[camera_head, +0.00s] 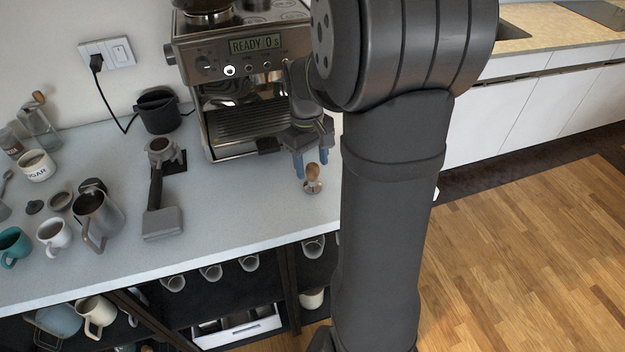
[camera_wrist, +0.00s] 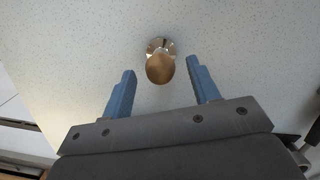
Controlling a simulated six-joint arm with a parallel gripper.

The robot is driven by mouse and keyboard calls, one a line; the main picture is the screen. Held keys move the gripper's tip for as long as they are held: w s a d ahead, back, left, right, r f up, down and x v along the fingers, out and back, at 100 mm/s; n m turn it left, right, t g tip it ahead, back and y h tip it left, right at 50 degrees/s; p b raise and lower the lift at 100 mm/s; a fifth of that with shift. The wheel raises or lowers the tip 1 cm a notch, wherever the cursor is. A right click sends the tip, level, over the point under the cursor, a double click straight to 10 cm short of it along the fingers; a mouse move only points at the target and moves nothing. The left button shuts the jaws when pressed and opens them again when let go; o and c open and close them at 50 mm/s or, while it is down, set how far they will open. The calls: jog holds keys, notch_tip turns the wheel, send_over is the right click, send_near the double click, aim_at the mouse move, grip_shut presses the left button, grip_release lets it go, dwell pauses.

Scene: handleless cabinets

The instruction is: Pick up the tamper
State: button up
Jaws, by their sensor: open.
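The tamper (camera_head: 313,180) stands upright on the light grey counter, in front of the espresso machine's right side. It has a brown wooden handle and a shiny metal base. In the wrist view the tamper (camera_wrist: 160,67) shows from above, its round handle covering part of the base. My gripper (camera_head: 311,163) is open, its two blue fingers pointing down just behind and above the tamper. In the wrist view my gripper (camera_wrist: 163,80) has the tamper centred between its fingers, around or slightly beyond the tips. The fingers do not appear to touch it.
The espresso machine (camera_head: 245,75) stands close behind my gripper. A portafilter on a stand (camera_head: 160,195), a milk pitcher (camera_head: 97,218) and several mugs are to the left. The counter (camera_head: 250,205) around the tamper is clear; its front edge is near.

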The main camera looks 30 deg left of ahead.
jog(key=f, duration=0.4)
jog(key=shift+s+d, duration=0.1)
jog(key=shift+d, duration=0.1)
grip_shut()
jog(key=shift+r, duration=0.15)
jog(key=shift+r, duration=0.6)
notch_tip(320, 180, up, 3)
jog(key=w+d+r, duration=0.1)
jog(key=d+r, duration=0.5)
jog(key=d, duration=0.5)
jog(key=shift+d+r, duration=0.25)
jog(key=shift+d, duration=0.1)
